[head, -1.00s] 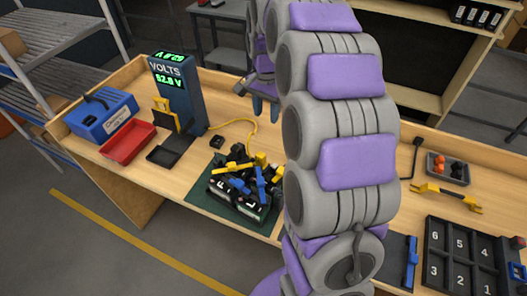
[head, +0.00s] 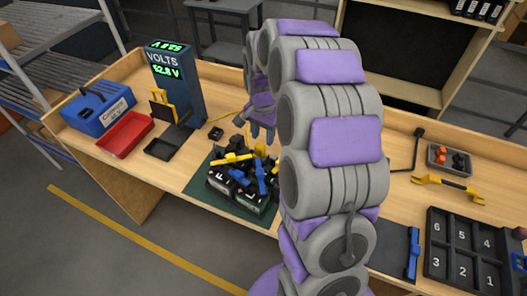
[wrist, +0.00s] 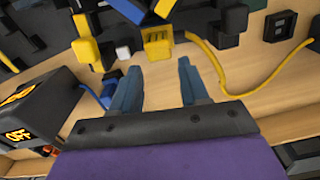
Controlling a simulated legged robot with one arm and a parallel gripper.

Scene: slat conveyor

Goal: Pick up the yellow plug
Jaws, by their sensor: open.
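A yellow plug (wrist: 157,42) shows at the top middle of the wrist view, with a yellow cable running off to the right. It also seems to show in the head view (head: 260,150), just below my gripper (head: 262,132). In the wrist view, my gripper (wrist: 156,76) is open and empty, with its two blue-grey fingers apart. The plug lies beyond the fingertips, roughly in line with the gap between them. No contact with it shows.
Black blocks with blue and yellow bars crowd a green mat (head: 197,188) under the gripper. Another yellow block (wrist: 87,50) is left of the plug. A voltmeter (head: 176,85), red tray (head: 125,135) and blue case (head: 98,108) stand left. A numbered tray (head: 465,250) is right.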

